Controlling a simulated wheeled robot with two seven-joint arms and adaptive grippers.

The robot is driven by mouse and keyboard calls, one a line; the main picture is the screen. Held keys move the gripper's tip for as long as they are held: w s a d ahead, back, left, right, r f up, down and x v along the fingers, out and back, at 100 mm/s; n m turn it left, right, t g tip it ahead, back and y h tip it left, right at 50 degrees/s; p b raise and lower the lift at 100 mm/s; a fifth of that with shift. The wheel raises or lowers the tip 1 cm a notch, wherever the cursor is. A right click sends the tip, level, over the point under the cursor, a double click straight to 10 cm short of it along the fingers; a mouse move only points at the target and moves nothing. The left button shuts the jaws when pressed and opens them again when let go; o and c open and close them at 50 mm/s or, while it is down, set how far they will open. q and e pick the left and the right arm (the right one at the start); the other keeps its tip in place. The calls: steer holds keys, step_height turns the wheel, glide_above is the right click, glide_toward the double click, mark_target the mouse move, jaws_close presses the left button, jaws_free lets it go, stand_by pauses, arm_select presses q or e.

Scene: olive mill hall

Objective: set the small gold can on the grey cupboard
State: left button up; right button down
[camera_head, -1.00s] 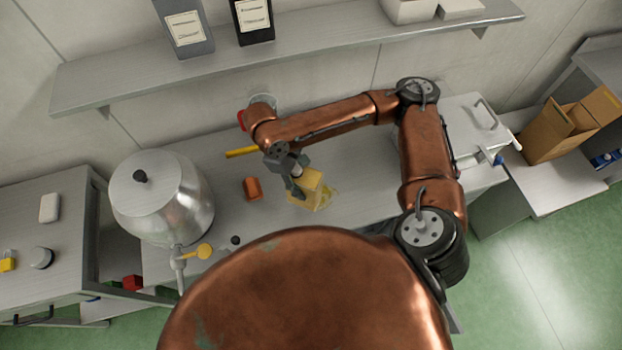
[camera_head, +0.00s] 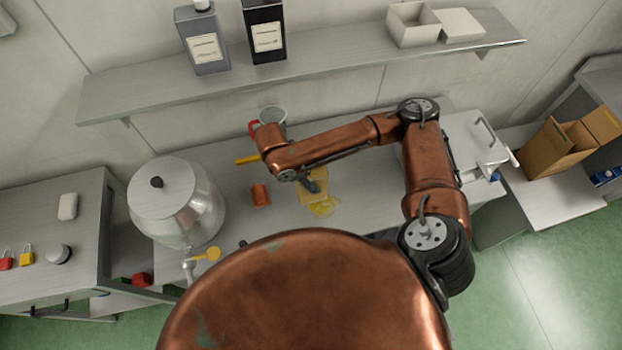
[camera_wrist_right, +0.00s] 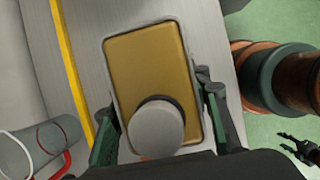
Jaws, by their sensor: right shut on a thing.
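The small gold can (camera_head: 312,196) is at the middle of the long metal bench, largely covered by my right wrist in the head view. In the right wrist view the gold can (camera_wrist_right: 150,70) shows as a rounded rectangle with a grey cap, between the two fingers. My right gripper (camera_head: 312,184) is shut on it. I cannot tell whether the can touches the bench. A grey cupboard (camera_head: 85,225) with a flat top stands at the left. A dark claw, likely my left gripper (camera_wrist_right: 300,147), shows over the floor in the wrist view; its opening is unclear.
A steel drum with a tap (camera_head: 178,205) stands between the cupboard and the can. An orange can (camera_head: 261,195), a yellow spill (camera_head: 323,207) and a glass with a red handle (camera_head: 272,116) are nearby. The cupboard top holds padlocks (camera_head: 27,255), a white piece and a knob.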

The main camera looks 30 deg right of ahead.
steer(key=w+d+f, duration=0.1)
steer(key=w+f, duration=0.2)
steer(key=f, duration=0.5)
steer(key=shift+w+d, duration=0.35)
steer(key=shift+f, duration=0.2)
steer(key=c, duration=1.1)
jaws_free()
steer(key=shift+f, duration=0.1)
